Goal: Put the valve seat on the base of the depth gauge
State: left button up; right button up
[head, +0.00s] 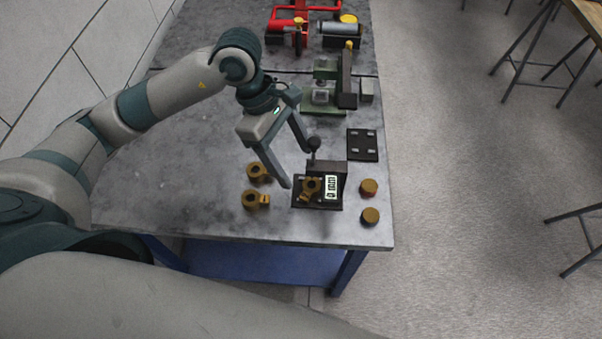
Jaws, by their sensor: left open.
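The depth gauge (331,187) is a dark device with a lit display and a black base (301,204), near the front right of the table. A brass part with a lug, seemingly a valve seat (310,188), appears on the base, left of the display; exact contact is unclear. Two similar brass parts, one farther back (256,172) and one nearer (254,200), lie on the table to the left. My left gripper (299,167) is open, its fingers spread just above and behind the part at the gauge. Nothing shows between its fingertips. My right gripper is out of view.
Two round brass-coloured caps, one farther back (369,187) and one nearer (371,216), stand right of the gauge by the table edge. A black plate (362,145) lies behind. A green-based press (324,95) and red pump equipment (298,28) stand farther back. The table's middle left is clear.

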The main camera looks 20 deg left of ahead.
pick_arm(q)
jog(key=shift+b+v, duration=0.3)
jog(key=shift+v, duration=1.55)
